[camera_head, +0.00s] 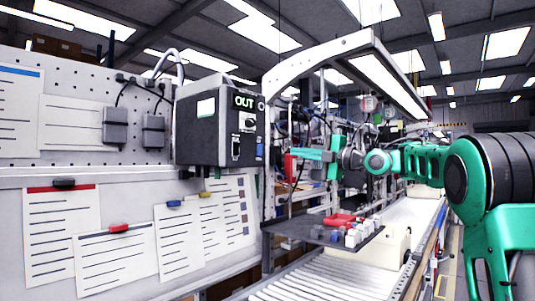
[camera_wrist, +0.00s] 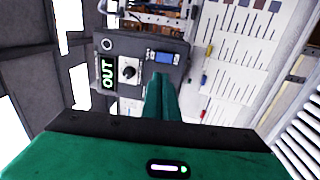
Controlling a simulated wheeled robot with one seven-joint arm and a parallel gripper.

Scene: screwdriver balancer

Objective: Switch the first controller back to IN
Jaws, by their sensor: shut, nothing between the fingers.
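The controller (camera_head: 202,135) is a dark grey box on the pegboard wall, left of centre in the head view. Its display (camera_head: 244,101) reads OUT in green. A rotary switch (camera_head: 247,121) sits below the display. In the wrist view the controller's face (camera_wrist: 142,47) appears turned sideways, with the OUT display (camera_wrist: 108,73) and the black switch knob (camera_wrist: 128,69) to the left of my fingertips. My gripper (camera_head: 294,154) is shut and empty, to the right of the controller in the head view. In the wrist view its closed fingers (camera_wrist: 160,78) overlap the face near a blue port.
Papers with clips (camera_head: 62,235) hang on the wall at the left. A dark shelf (camera_head: 310,232) with red and grey parts stands below my gripper. A roller conveyor (camera_head: 325,280) runs underneath. A white lamp arm (camera_head: 320,60) arches above.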

